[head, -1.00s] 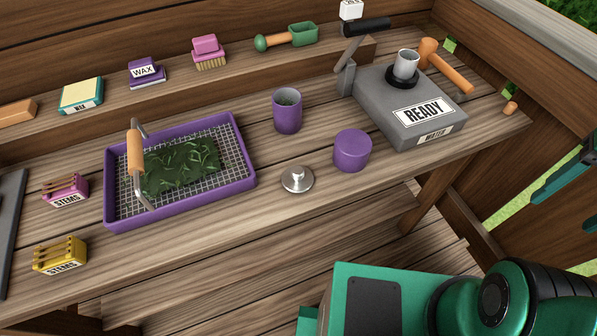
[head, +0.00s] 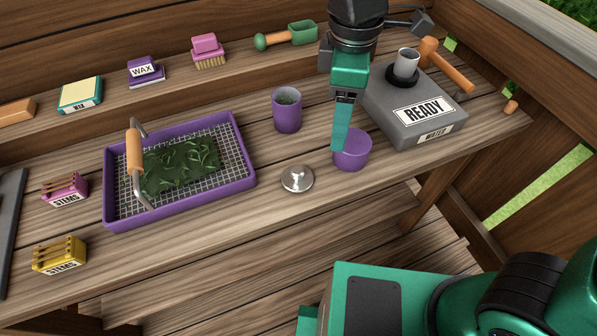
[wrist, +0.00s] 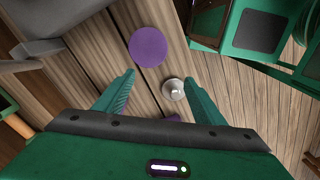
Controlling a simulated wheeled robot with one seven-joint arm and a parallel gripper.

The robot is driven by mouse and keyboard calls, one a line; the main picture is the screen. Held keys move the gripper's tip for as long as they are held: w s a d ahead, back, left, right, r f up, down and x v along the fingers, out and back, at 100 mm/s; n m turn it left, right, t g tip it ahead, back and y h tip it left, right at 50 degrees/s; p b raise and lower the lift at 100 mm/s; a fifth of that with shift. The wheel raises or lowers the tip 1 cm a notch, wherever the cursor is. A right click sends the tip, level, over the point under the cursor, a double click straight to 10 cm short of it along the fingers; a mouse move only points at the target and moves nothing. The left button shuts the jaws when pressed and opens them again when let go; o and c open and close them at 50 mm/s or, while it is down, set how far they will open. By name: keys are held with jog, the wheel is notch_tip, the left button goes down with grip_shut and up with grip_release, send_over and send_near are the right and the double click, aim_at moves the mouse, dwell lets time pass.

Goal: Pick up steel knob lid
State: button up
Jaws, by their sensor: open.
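The steel knob lid (head: 297,179) is a small round silver disc with a knob on top. It lies on the wooden bench between the purple tray and a purple cylinder. It also shows in the wrist view (wrist: 174,89), close to the right finger. My gripper (head: 340,148) is open and empty, pointing down in front of the purple cylinder, to the right of the lid and apart from it. In the wrist view the two fingers of my gripper (wrist: 160,88) are spread wide.
The purple cylinder (head: 357,152) stands beside my fingers. A purple cup (head: 287,111) stands behind the lid. A purple tray (head: 250,180) with mesh and dark leaves is left. A grey READY box (head: 437,135) stands right. The bench's front edge is close to the lid.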

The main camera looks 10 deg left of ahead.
aim_at(298, 169)
jog(key=s+a+n, duration=0.1)
jog(key=a, duration=0.1)
jog(key=s+a+n, duration=0.1)
jog(key=a, duration=0.1)
jog(key=s+a+f+n, duration=0.1)
jog(key=s+a, duration=0.1)
jog(key=a, duration=0.1)
jog(key=shift+n, duration=0.3)
jog(key=shift+s+f, duration=0.15)
jog(key=shift+f, duration=2.45)
jog(key=shift+s+f, duration=0.15)
jog(key=shift+f, duration=2.4)
jog(key=c, duration=0.8)
